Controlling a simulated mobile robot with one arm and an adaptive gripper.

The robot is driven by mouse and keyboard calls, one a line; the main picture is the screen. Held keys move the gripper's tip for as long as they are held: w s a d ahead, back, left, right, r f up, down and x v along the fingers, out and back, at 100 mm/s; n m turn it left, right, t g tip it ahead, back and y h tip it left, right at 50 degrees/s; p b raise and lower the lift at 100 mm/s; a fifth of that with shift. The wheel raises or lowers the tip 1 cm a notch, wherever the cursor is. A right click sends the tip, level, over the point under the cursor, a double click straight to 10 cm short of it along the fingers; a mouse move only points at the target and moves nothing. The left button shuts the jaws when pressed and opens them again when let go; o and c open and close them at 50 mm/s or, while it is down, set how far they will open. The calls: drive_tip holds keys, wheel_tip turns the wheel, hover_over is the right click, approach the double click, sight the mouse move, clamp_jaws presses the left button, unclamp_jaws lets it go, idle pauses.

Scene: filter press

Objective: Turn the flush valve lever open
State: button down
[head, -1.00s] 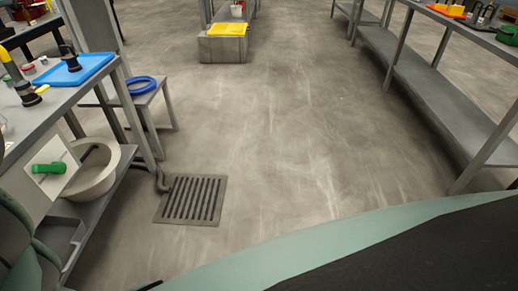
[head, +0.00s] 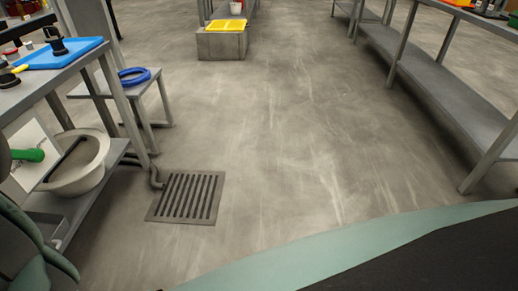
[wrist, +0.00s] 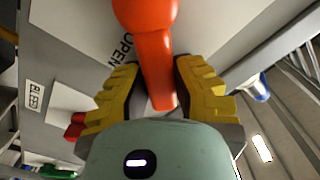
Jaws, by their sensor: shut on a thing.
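In the wrist view an orange-red lever (wrist: 150,45) runs down from the top edge between the yellow fingers of my gripper (wrist: 158,88). I take it to be the flush valve lever. My gripper is shut on its lower part, with a finger on each side. A white panel behind it carries the word OPEN (wrist: 123,49), left of the lever and partly hidden. The lever's pivot is out of view. The head view does not show my gripper or this lever.
A green handle (head: 28,155) is on a white panel at the left bench, near a pale basin (head: 95,165). A floor drain (head: 186,197) lies to its right. The wrist view shows a red part (wrist: 75,130) and a BLEED label (wrist: 35,95). The middle floor is clear.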

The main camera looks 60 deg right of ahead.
drive_tip(key=shift+d+f+m, duration=0.1)
drive_tip(key=shift+f+m, duration=0.2)
idle(0.4)
drive_tip(key=c, duration=0.7)
unclamp_jaws()
drive_tip(key=shift+w+r, duration=0.1)
drive_tip(key=shift+c, duration=0.2)
drive_tip(key=v, duration=1.2)
